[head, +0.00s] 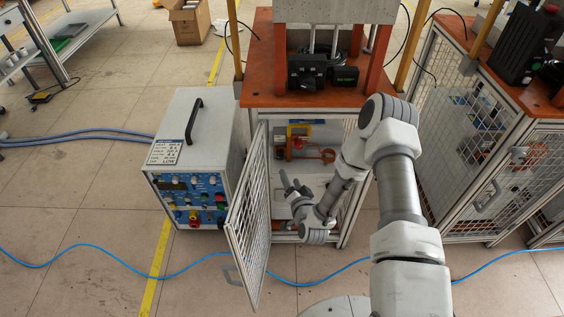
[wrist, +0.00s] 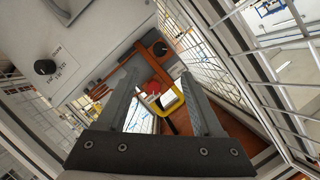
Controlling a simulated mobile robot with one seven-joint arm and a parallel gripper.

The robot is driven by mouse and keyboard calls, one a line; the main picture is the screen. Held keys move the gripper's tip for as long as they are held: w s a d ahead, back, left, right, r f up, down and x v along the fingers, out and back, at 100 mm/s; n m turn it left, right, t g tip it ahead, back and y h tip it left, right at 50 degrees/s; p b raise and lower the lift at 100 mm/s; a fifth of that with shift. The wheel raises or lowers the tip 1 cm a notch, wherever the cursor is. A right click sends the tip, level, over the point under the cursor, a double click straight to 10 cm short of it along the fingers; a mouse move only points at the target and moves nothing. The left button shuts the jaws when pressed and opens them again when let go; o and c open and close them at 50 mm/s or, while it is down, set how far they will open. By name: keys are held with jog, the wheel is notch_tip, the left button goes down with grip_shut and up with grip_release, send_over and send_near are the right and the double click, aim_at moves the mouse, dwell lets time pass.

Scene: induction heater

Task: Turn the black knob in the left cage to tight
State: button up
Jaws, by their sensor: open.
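The left cage (head: 341,213) stands under an orange tabletop, with its mesh door (head: 250,222) swung open. My arm reaches in through the doorway, and my gripper (head: 291,181) is just inside the opening. In the wrist view my gripper (wrist: 158,80) is open, with nothing held between its fingers. A black round knob (wrist: 45,67) sits on a pale panel with small print, up and left of the fingers and apart from them. A second black round part (wrist: 160,48) shows deeper in. I cannot tell how tight either is. No knob is clear in the head view.
A red part (wrist: 153,88) and a yellow frame (wrist: 171,108) show beyond my fingers. Mesh walls (wrist: 215,65) stand close on the right. A control box (head: 190,160) stands left of the open door. A blue hose (head: 195,262) crosses the floor.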

aim_at(281, 158)
jog(key=b+x, duration=0.3)
jog(key=x, duration=0.9)
jog(key=shift+w+a, duration=0.1)
jog(key=shift+w, duration=0.2)
grip_shut()
